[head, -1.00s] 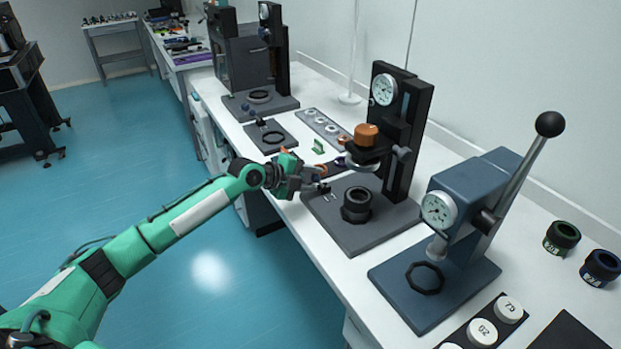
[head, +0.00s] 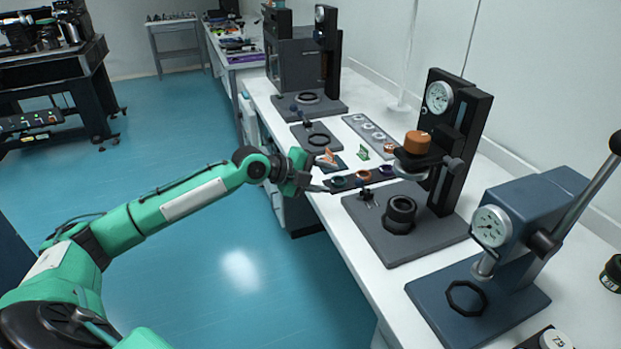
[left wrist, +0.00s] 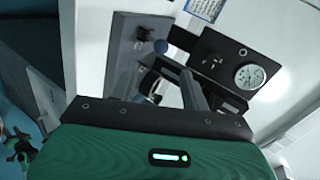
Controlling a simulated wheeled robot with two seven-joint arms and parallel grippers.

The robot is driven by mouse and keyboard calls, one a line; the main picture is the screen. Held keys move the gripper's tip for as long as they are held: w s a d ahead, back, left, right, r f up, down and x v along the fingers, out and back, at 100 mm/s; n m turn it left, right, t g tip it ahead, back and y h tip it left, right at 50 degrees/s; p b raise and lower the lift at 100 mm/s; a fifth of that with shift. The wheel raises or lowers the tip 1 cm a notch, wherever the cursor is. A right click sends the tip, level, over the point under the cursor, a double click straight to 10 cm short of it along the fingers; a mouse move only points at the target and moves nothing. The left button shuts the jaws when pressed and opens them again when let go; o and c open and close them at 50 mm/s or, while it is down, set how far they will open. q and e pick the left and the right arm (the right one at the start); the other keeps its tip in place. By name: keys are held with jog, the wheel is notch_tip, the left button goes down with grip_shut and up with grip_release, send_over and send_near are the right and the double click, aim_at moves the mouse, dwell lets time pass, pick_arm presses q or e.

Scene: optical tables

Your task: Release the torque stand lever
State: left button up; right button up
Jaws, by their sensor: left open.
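A black stand (head: 459,140) with a round dial gauge, an orange-capped head (head: 417,143) and a small grey side lever (head: 455,164) stands on a dark base plate (head: 385,243). A black ring-shaped part (head: 400,213) sits on that plate. A blue press (head: 525,212) with its own dial and a long raised lever (head: 585,195) stands nearer on the right. I cannot tell which lever the task names. My left gripper (head: 318,187) is open, at the table's front edge, left of the black stand and apart from it. Its fingers also show in the left wrist view (left wrist: 178,88). My right gripper is out of view.
A dark strip with several rings (head: 375,175) lies just beyond my left gripper. Orange and green small parts (head: 362,152) lie behind it. Another gauge stand (head: 327,55) stands farther back. The blue floor left of the table is clear.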

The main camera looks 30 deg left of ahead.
pick_arm(q)
jog(key=shift+b+v, duration=0.3)
jog(key=shift+v, duration=1.75)
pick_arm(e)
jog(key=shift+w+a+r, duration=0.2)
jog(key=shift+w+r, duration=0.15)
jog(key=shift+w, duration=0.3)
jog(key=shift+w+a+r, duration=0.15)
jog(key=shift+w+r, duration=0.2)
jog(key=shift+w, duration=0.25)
